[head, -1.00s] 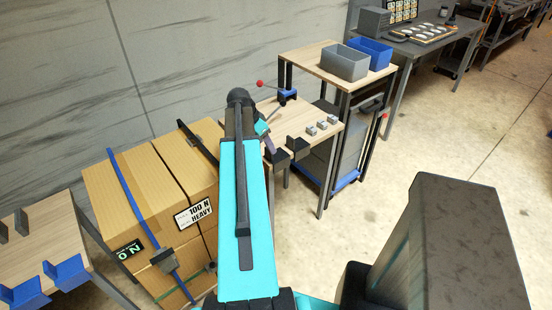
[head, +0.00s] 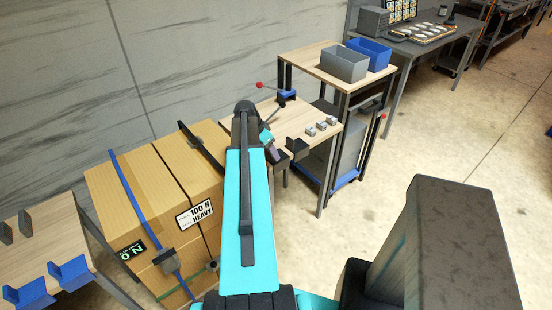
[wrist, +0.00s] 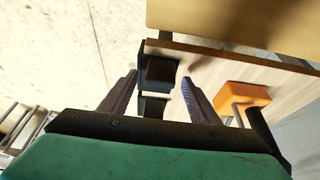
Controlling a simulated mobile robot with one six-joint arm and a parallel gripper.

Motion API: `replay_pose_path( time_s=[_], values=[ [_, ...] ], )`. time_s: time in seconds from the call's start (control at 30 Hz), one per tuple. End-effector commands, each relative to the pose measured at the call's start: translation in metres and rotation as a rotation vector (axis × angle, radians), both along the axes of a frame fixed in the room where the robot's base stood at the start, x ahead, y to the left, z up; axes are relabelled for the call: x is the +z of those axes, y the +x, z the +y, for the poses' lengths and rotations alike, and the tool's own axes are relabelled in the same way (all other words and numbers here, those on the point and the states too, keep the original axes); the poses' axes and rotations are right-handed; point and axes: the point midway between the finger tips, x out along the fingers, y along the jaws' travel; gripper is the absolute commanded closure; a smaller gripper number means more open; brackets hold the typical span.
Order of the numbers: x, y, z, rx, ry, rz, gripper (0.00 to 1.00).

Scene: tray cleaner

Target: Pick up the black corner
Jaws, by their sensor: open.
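The black corner (wrist: 162,72) sits at the edge of the wooden tabletop in the wrist view, and a second dark piece (wrist: 153,106) shows just below it. In the head view the black corner (head: 297,146) is at the front edge of the small wooden table. My gripper (wrist: 160,77) is open, with one finger on each side of the corner in the picture. I cannot tell whether the fingers touch it. In the head view my gripper (head: 278,156) is a dark shape close to the left of the corner, partly hidden by my arm.
Several small grey blocks (head: 322,126) lie right of the corner on the table (head: 262,108). A blue fixture with a red-knobbed lever (head: 287,94) stands at the back. Strapped cardboard boxes (head: 160,190) stand left. A taller table with grey and blue bins (head: 345,62) is behind.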

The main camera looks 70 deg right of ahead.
Motion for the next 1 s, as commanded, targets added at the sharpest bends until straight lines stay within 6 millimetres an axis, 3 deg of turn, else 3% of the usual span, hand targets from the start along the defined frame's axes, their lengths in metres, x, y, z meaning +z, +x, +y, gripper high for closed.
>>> replay_pose_path(
  time_s=[0.67, 1.0],
  values=[
    [-0.0041, -0.0011, -0.0015, -0.001, -0.001, -0.001, 0.44],
    [-0.0041, -0.0011, -0.0015, -0.001, 0.0, 0.0, 1.0]
  ],
)
